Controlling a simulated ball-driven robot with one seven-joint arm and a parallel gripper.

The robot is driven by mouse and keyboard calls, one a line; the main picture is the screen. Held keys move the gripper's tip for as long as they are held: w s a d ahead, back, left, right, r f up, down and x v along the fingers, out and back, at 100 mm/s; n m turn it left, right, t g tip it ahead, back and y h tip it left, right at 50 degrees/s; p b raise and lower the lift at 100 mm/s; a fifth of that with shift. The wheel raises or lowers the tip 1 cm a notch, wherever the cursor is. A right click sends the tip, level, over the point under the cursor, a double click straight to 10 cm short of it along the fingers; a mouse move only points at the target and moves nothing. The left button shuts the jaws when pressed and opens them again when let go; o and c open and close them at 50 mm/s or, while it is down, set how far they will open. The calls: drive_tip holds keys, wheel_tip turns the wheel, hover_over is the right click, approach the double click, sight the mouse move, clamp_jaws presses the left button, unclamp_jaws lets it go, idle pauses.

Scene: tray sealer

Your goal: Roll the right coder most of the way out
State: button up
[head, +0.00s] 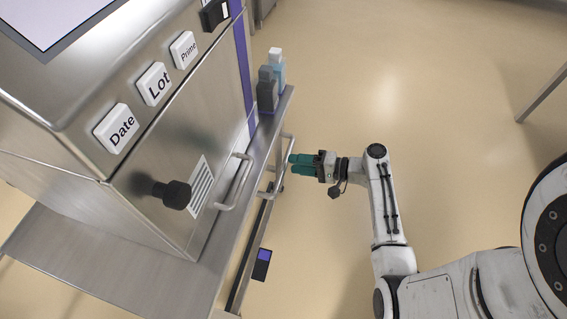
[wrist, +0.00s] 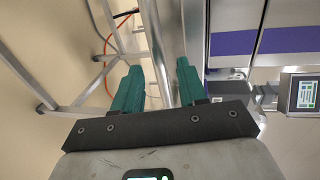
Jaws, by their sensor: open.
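A steel cabinet (head: 150,120) with Date, Lot and Prime buttons, a black knob (head: 172,193) and a vent fills the left of the head view; it looks like a coder, but I cannot tell whether it is the right one. A bar handle (head: 236,186) is on its near side. A second bar handle (head: 285,145) stands out to the right, at the shelf edge. My gripper (head: 292,162) is at this second handle, green fingers pointing left. In the wrist view my open gripper (wrist: 158,66) has a steel bar (wrist: 159,45) running between its fingers; contact is unclear.
A steel shelf (head: 60,245) runs under the cabinet, with a small dark display unit (head: 262,264) below its edge. Grey and blue bottles (head: 275,68) stand at the shelf's far end. The wrist view shows an orange cable (wrist: 107,45).

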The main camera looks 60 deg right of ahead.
sight(285, 161)
drive_tip(key=shift+x, duration=2.25)
clamp_jaws()
